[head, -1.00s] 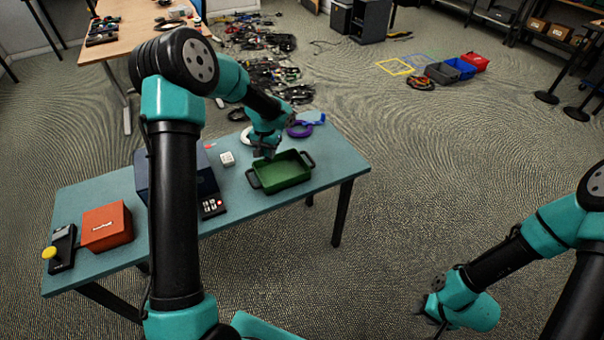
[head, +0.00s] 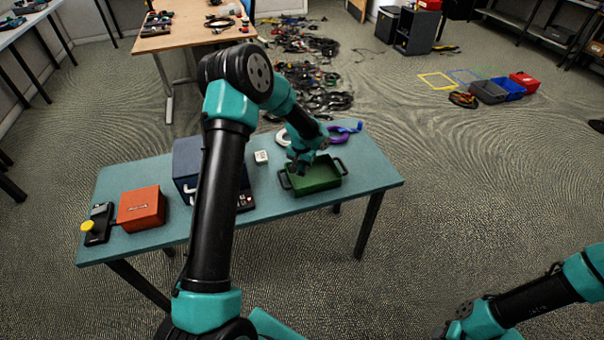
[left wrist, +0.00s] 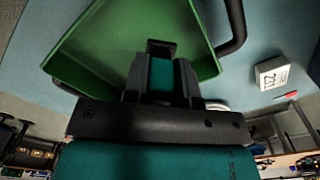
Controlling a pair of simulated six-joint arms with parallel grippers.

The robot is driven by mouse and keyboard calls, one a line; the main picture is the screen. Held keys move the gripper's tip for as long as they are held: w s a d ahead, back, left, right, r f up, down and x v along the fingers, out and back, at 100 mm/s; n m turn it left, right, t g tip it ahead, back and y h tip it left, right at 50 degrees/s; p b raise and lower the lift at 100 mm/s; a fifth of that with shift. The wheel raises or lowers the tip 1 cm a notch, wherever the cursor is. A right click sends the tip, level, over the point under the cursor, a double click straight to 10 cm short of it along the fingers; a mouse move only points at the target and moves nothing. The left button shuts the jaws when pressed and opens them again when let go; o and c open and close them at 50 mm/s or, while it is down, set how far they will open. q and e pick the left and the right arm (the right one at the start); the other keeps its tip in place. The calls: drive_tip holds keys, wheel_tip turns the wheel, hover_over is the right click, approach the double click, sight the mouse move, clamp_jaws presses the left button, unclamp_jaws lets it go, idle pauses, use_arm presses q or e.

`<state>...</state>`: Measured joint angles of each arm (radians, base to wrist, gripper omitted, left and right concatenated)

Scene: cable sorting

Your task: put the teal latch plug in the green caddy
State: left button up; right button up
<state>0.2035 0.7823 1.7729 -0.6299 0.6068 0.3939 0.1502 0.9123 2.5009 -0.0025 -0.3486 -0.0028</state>
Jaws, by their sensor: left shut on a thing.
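The green caddy (head: 322,184) stands on the right part of the teal table, with a dark handle at each end. My left gripper (head: 300,168) is at the caddy's back left part in the head view. In the left wrist view my left gripper (left wrist: 162,78) is shut on the teal latch plug (left wrist: 161,74), which shows as a teal block with a dark end between the fingers. The caddy (left wrist: 190,30) lies just beyond the fingers there. Whether the plug touches it I cannot tell. My right gripper (head: 440,332) is barely seen at the bottom edge, away from the table.
A white block (head: 261,157) stands left of the caddy. A purple ring (head: 338,136) and a white ring (head: 284,137) lie behind it.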

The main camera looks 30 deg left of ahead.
use_arm(q)
drive_tip(key=shift+f, duration=1.85)
drive_tip(key=shift+f, duration=0.1)
drive_tip(key=o, duration=0.9)
wheel_tip(320, 180, up, 12)
drive_tip(key=shift+r, duration=0.15)
